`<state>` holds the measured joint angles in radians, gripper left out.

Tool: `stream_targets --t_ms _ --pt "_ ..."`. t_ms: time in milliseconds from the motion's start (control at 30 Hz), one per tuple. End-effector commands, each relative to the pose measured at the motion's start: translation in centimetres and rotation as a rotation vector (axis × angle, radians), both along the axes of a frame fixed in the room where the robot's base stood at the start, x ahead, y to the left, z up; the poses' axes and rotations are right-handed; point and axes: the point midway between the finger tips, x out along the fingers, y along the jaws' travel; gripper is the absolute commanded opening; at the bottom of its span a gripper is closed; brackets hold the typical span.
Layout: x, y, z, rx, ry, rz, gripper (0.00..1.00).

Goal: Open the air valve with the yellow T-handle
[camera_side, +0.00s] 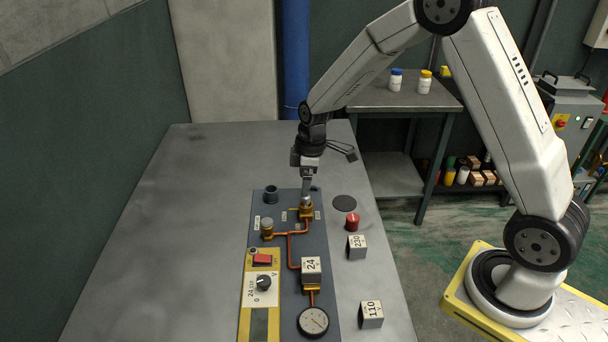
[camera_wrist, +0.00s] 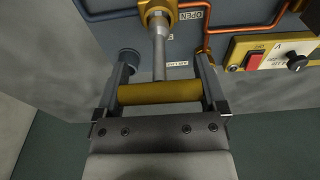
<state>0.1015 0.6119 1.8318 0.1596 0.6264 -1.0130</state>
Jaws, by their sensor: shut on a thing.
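The yellow T-handle (camera_wrist: 160,93) is a bar on a grey metal stem (camera_wrist: 159,58), which rises from the brass body (camera_wrist: 158,14) of the air valve. The bar lies lengthwise between the fingers of my gripper (camera_wrist: 164,76), which is shut on it, one finger at each end. In the side view my gripper (camera_side: 306,187) points down over the valve (camera_side: 306,212) at the back of the dark panel. The handle is mostly hidden there by the fingers. An "OPEN" label (camera_wrist: 196,14) sits beside the valve in the wrist view.
The panel (camera_side: 273,222) also carries copper pipes (camera_side: 290,250), a red switch (camera_side: 262,259), a black knob (camera_side: 264,283), a cube marked 24 (camera_side: 311,268) and a round gauge (camera_side: 313,321). Cubes marked 230 (camera_side: 357,247) and 110 (camera_side: 371,314) and a red-topped piece (camera_side: 352,221) stand right. The table's left is clear.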

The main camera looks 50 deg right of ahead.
Motion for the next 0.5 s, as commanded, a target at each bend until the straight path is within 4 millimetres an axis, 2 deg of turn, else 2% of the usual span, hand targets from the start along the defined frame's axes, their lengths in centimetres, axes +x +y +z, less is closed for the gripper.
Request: stream_targets --t_ms 500 --pt "0.0 0.0 -0.84 0.001 0.001 0.0 0.34"
